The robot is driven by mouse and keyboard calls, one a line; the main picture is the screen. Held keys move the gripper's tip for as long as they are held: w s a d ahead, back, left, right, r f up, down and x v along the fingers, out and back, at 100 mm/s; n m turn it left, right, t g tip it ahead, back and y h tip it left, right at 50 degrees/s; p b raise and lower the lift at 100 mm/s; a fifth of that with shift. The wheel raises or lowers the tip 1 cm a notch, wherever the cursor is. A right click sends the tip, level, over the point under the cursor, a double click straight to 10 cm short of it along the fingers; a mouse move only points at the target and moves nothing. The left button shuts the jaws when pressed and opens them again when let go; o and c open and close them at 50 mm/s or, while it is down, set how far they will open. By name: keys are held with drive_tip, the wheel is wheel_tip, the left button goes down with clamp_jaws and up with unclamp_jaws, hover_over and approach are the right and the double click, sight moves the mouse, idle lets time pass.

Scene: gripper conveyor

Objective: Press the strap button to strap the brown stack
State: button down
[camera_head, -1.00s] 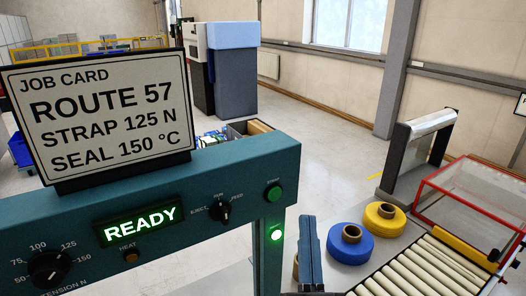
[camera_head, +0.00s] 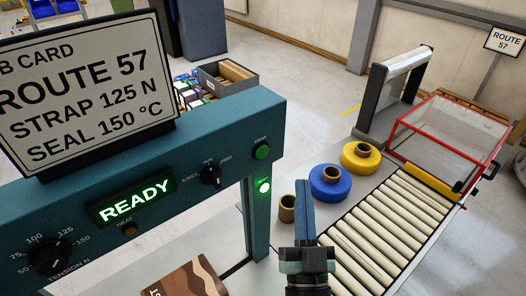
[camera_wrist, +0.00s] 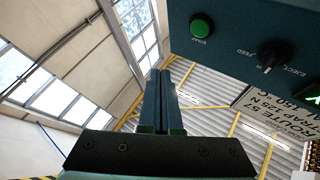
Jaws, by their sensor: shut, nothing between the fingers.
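The green strap button (camera_head: 261,151) is on the right end of the teal control panel, above a lit green lamp (camera_head: 264,187). It also shows in the wrist view (camera_wrist: 202,26), right of my fingertips and beyond them. My gripper (camera_head: 303,183) is shut and empty, its blue fingers pointing up. It is to the right of the button and lower in the head view, apart from it. In the wrist view my closed fingers (camera_wrist: 157,73) point up the picture. The brown stack (camera_head: 192,280), with wavy tan bands, shows only partly at the bottom edge of the head view.
The panel has a READY display (camera_head: 133,201), a mode knob (camera_head: 210,175), a tension dial (camera_head: 48,253) and a job card (camera_head: 85,95). Blue (camera_head: 331,187) and yellow (camera_head: 361,161) rolls stand beside the roller conveyor (camera_head: 395,225). A red-framed clear box (camera_head: 450,140) is farther back.

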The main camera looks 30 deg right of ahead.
approach(268, 147)
drive_tip(key=shift+s+d+b+x, duration=0.1)
drive_tip(key=shift+d+x, duration=0.05)
drive_tip(key=shift+x, duration=0.7)
drive_tip(key=shift+s+d+b+x, duration=0.1)
drive_tip(key=shift+s+d+x, duration=0.05)
drive_tip(key=shift+x, duration=0.7)
drive_tip(key=shift+s+d+b+x, duration=0.1)
drive_tip(key=shift+x, duration=0.8)
drive_tip(key=shift+r, duration=0.15)
drive_tip(key=shift+w, duration=0.4)
drive_tip(key=shift+w+a, duration=0.15)
drive_tip(key=shift+w, duration=0.2)
drive_tip(key=shift+s, duration=0.15)
idle(0.5)
drive_tip(key=shift+s+b, duration=0.35)
drive_tip(key=shift+s, duration=0.3)
